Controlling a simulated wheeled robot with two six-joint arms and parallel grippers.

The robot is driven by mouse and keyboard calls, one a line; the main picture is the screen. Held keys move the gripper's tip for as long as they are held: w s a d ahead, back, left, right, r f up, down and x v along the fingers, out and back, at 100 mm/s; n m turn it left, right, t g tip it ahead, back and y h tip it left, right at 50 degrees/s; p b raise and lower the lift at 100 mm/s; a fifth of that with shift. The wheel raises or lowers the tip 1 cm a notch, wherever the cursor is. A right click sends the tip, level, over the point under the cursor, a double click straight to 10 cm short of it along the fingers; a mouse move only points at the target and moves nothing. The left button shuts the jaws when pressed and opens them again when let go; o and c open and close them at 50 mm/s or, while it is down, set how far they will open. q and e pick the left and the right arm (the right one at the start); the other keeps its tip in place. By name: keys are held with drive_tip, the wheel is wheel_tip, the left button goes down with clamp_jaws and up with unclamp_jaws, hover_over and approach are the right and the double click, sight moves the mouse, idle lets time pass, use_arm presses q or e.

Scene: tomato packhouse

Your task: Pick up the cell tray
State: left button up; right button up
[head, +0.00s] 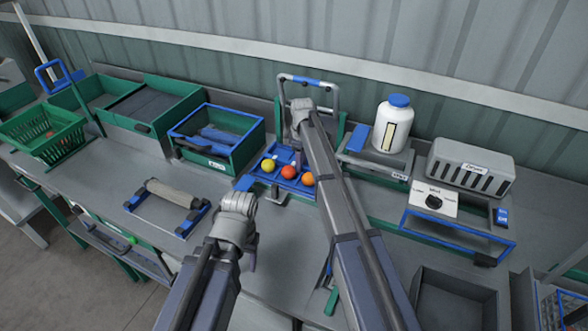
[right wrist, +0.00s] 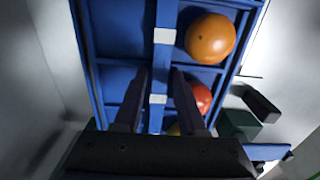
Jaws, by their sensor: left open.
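The blue cell tray (head: 298,187) lies on the bench in the middle of the head view. It holds a yellow tomato (head: 268,165), a red tomato (head: 289,172) and an orange tomato (head: 308,179) in a row. The tray (right wrist: 118,78) fills much of the right wrist view, with empty cells at left. My right gripper (right wrist: 158,85) is over the tray, its two fingers on either side of the blue middle bar. Whether they press on the bar is unclear. My left gripper (head: 252,256) is open and apart from the tray, nearer the bench front; its fingers are partly hidden.
A green and blue crate (head: 238,155) stands left of the tray. A stand with a roll (head: 172,193) is at the left front. A white jar (head: 391,125) and a grey box (head: 470,168) stand at right. Bare bench (head: 285,240) lies in front of the tray.

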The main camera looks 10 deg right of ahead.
use_arm(q)
drive_tip(key=shift+f, duration=0.1)
use_arm(e)
clamp_jaws()
idle(0.5)
